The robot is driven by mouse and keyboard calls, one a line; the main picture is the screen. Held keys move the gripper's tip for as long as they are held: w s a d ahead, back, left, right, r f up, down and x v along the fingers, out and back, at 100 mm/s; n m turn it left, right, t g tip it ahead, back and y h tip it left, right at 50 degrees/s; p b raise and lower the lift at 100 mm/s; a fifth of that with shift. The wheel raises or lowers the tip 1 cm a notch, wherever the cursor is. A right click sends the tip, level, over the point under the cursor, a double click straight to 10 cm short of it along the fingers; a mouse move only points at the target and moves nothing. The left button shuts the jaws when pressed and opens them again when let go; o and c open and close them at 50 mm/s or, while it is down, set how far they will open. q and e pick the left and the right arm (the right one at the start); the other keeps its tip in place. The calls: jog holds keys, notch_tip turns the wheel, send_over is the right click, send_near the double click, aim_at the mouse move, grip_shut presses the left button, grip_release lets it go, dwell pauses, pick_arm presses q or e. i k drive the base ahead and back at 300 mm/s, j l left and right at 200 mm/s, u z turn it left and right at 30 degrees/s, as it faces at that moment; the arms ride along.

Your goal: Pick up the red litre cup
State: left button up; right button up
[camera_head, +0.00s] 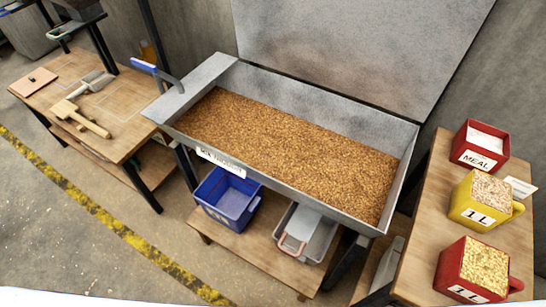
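The red litre cup (452,268) stands upright on the wooden table at the right, nearest the front. It has a red handle on its right side and a white label at its front low edge. It is filled to the top with pale yellow grains. Neither of my grippers is in view, and nothing touches the cup.
A yellow litre cup (464,207) and a red MEAL box (464,146) stand behind it on the right table (423,237). A metal trough (290,97) of brown grain lies left. Blue bin (229,199) and grey bin (318,240) sit below. The left table (127,133) holds tools.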

aim_at(470, 271)
jog(key=z, duration=1.95)
jog(key=k+j, duration=0.15)
jog(key=j, duration=0.25)
jog(key=k+j, duration=0.1)
jog(key=j, duration=0.35)
jog(key=k+j+u, duration=0.1)
jog(key=j, duration=0.3)
jog(key=k+j, duration=0.15)
jog(key=j, duration=0.25)
jog(key=k+j, duration=0.15)
jog(key=j, duration=0.3)
jog(key=k+j+u, duration=0.1)
jog(key=j, duration=0.3)
jog(key=i+l, duration=0.1)
jog(key=l, duration=0.4)
jog(key=i+l, duration=0.1)
jog(key=l, duration=0.4)
